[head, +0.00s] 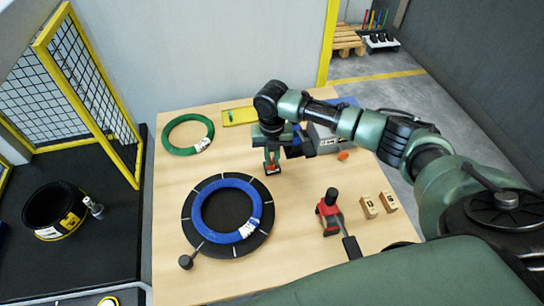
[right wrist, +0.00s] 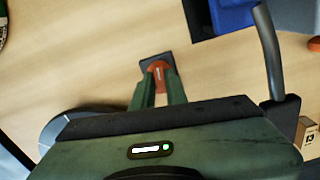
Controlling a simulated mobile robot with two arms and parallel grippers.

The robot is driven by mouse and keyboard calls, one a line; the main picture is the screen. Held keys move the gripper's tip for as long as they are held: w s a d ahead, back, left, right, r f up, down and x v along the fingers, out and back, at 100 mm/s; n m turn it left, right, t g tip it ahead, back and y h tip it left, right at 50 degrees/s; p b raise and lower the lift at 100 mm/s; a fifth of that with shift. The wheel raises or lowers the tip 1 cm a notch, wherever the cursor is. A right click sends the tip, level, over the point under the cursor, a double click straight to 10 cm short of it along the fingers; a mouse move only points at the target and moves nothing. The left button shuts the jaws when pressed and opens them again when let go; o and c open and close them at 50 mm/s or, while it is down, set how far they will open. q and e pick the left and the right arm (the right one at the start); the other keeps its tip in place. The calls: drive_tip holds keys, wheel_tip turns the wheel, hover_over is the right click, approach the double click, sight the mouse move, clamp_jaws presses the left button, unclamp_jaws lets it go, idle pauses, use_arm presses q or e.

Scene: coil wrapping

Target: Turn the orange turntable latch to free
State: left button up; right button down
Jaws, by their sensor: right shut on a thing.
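The orange turntable latch (head: 273,170) stands on a small dark base on the table, beyond and right of the turntable. It also shows in the right wrist view (right wrist: 158,72) between my fingers. My right gripper (head: 271,160) points down over the latch and is shut on it; in the right wrist view its two fingers (right wrist: 158,88) lie on either side of the orange part. The black round turntable (head: 187,222) carries a blue coil (head: 202,202) with a white label. My left gripper is not in view.
A green coil (head: 167,146) lies at the back left. A red tool (head: 328,210) with a black handle and small cardboard boxes (head: 369,207) stand at the right. A knobbed crank (head: 186,261) sticks out at the turntable's front. A yellow mesh fence (head: 100,105) stands left.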

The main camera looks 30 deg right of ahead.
sight(272, 161)
drive_tip(key=shift+n, duration=0.8)
drive_tip(key=c, duration=1.4)
unclamp_jaws()
drive_tip(key=shift+c, duration=0.2)
drive_tip(key=shift+r, duration=0.5)
wheel_tip(272, 161, up, 7)
drive_tip(key=shift+f+b, duration=0.1)
drive_tip(key=shift+b, duration=0.85)
